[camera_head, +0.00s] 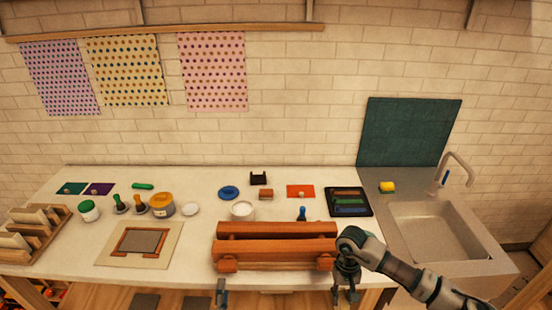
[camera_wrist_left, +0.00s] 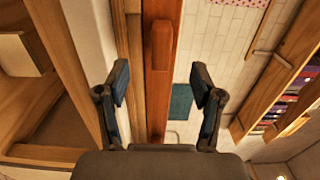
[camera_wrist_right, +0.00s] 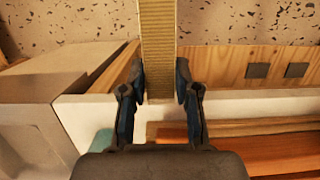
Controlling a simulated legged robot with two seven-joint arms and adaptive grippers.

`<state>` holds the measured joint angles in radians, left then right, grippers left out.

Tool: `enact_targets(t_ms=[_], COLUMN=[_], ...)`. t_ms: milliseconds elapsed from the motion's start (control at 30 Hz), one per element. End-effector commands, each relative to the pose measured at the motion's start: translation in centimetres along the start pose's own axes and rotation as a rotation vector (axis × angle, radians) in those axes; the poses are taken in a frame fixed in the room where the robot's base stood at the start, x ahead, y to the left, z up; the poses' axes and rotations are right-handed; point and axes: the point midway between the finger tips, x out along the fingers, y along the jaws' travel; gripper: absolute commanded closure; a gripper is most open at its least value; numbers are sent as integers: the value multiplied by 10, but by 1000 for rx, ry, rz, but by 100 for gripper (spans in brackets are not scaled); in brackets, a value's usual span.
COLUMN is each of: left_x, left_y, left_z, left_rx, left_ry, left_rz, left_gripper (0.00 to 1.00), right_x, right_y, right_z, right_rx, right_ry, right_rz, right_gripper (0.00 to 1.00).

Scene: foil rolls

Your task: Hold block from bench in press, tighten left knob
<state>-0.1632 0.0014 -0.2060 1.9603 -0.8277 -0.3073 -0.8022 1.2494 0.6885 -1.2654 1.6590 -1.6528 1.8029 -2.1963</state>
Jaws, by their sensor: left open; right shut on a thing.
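The wooden press (camera_head: 275,246) with two long reddish bars lies near the front edge of the bench. Its left knob (camera_head: 228,265) is on the front bar at the left. My left gripper (camera_head: 221,294) is open and empty in front of the press's left end. In the left wrist view a wooden knob (camera_wrist_left: 160,45) on a press bar is ahead, between and beyond the open fingers (camera_wrist_left: 160,84). My right gripper (camera_head: 346,297) is by the press's right end, shut on a ribbed beige block (camera_wrist_right: 158,40). The head view does not clearly show the block.
A framed grey panel (camera_head: 140,242) on a pale board and a wooden rack (camera_head: 35,235) are left of the press. A white pot (camera_head: 242,210) and a dark tray (camera_head: 349,202) stand behind it. The sink (camera_head: 437,228) is at the right.

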Motion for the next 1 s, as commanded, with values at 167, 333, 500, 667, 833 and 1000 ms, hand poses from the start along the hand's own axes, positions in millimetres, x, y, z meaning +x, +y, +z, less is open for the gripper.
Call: enact_targets(t_ms=[167,333,500,667,833,1000], left_x=[19,31,34,34,34,26], left_y=[-1,-1,0,0,0,0], left_z=[-2,-3,-2,0,0,-2], left_rx=[2,1,0,-2,-2,0], left_ry=[0,0,0,1,1,1], left_rz=[-2,-1,0,0,1,1], left_gripper=[33,33,33,33,33,33], right_x=[0,0,0,0,0,0], right_y=[2,3,2,0,0,2], right_z=[0,0,0,0,0,0], right_rx=[0,0,1,1,1,0], right_ry=[0,0,0,0,0,0], right_rz=[-2,-3,-2,0,0,-2], right_gripper=[100,100,100,100,100,100])
